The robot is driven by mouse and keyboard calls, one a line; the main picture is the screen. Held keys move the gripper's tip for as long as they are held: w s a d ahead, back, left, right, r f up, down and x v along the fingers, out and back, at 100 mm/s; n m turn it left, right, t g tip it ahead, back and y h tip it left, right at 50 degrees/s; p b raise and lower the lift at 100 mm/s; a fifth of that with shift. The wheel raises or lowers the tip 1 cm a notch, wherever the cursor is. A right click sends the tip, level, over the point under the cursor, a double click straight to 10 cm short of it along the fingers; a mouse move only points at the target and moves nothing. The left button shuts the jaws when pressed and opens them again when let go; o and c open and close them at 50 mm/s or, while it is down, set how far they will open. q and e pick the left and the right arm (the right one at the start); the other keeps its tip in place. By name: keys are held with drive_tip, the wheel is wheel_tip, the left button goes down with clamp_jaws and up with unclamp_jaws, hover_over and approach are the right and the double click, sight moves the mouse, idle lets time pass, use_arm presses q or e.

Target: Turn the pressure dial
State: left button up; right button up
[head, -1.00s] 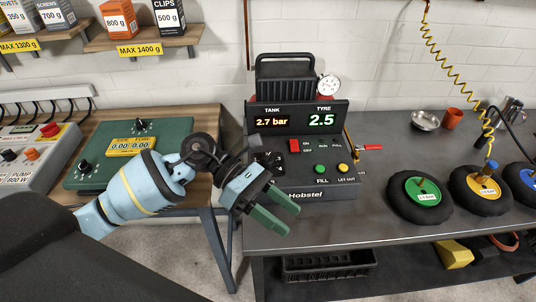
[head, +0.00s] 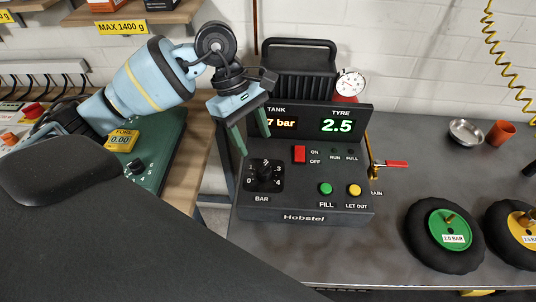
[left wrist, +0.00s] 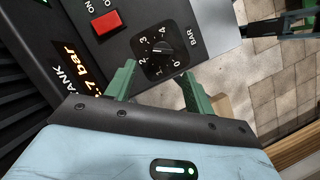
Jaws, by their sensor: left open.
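The pressure dial (head: 265,175) is a black knob on a square plate marked 0 to 4 with BAR below it, on the front panel of the dark Hobstel compressor (head: 305,216). In the left wrist view the dial (left wrist: 161,48) lies just beyond and between the fingertips. My left gripper (head: 253,146) is open and empty, its green fingers pointing down above and behind the dial, apart from it. The tank display reads 7 bar in its visible part and the tyre display (head: 337,126) reads 2.5.
A red ON/OFF switch (head: 299,154), a green FILL button (head: 326,188) and a yellow LET OUT button (head: 354,190) sit right of the dial. A red-handled drain valve (head: 396,163) sticks out at the right.

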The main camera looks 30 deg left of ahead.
sight(263, 165)
use_arm(q)
drive_tip(key=x, duration=0.6)
drive_tip(key=shift+s+d+f, duration=0.15)
drive_tip(key=shift+s+f, duration=0.05)
drive_tip(key=shift+s, duration=0.05)
drive_tip(key=shift+d+f+p, duration=0.2)
drive_tip(key=shift+f+p, duration=0.1)
drive_tip(key=shift+f, duration=0.3)
use_arm(e)
drive_tip(key=shift+w+r, duration=0.1)
drive_tip(key=shift+r, duration=0.2)
use_arm(q)
drive_tip(key=c, duration=0.8)
drive_tip(key=shift+c, duration=0.8)
use_arm(e)
drive_tip(key=shift+s, duration=0.35)
use_arm(q)
drive_tip(key=shift+n, duration=0.3)
